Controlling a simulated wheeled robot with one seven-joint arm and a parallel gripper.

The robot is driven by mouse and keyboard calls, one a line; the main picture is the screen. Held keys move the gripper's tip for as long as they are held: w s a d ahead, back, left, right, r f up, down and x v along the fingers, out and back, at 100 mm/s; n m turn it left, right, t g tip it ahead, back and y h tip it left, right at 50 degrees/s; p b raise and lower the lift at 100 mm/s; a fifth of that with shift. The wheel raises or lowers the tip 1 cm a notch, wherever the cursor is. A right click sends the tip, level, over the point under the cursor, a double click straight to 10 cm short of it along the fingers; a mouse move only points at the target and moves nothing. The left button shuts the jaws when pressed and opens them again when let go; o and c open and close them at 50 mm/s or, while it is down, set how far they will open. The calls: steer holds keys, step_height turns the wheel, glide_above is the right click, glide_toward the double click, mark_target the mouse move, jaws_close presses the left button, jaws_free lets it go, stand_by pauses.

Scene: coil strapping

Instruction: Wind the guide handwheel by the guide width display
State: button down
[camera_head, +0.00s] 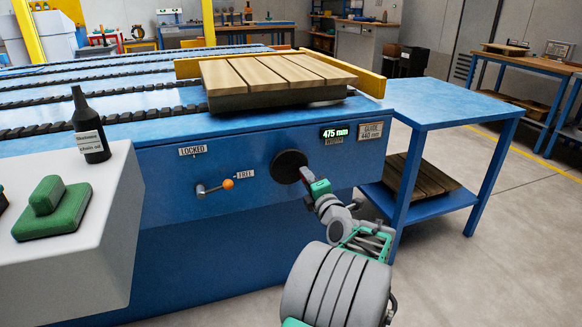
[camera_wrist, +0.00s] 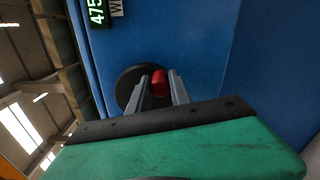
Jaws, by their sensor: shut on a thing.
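The guide handwheel (camera_head: 290,167) is a dark round disc on the blue front panel of the machine, and it also shows in the wrist view (camera_wrist: 127,79). The guide width display (camera_head: 334,133) reads 475 mm in green digits, up and right of the wheel. A plate beside it (camera_head: 371,130) reads GUIDE 440 mm. My gripper (camera_head: 308,178) is at the right side of the wheel. In the wrist view its fingers (camera_wrist: 158,88) are shut on the wheel's red knob (camera_wrist: 160,80), which is partly hidden between them.
A lever with an orange knob (camera_head: 227,184) sits left of the wheel, between LOCKED and FREE labels. A wooden pallet (camera_head: 277,77) lies on the conveyor against a yellow guide (camera_head: 357,78). A blue side table (camera_head: 440,102) stands to the right. A dark bottle (camera_head: 89,132) stands at the left.

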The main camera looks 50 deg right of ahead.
mark_target(304, 161)
steer(key=r+n, duration=0.1)
steer(key=n, duration=0.1)
steer(key=r+n, duration=0.1)
steer(key=n, duration=0.1)
steer(key=shift+d+r+n, duration=0.15)
steer(key=shift+d+n, duration=0.05)
steer(key=shift+n, duration=0.1)
steer(key=n, duration=0.1)
steer(key=r+n, duration=0.1)
steer(key=n, duration=0.3)
steer(key=shift+a+r, duration=0.15)
steer(key=shift+r, duration=0.25)
steer(key=c, duration=1.4)
jaws_free()
steer(key=shift+w+a, duration=0.1)
steer(key=shift+c, duration=0.2)
steer(key=o, duration=0.3)
steer(key=shift+f, duration=0.1)
steer(key=shift+o, duration=0.2)
steer(key=shift+d, duration=0.2)
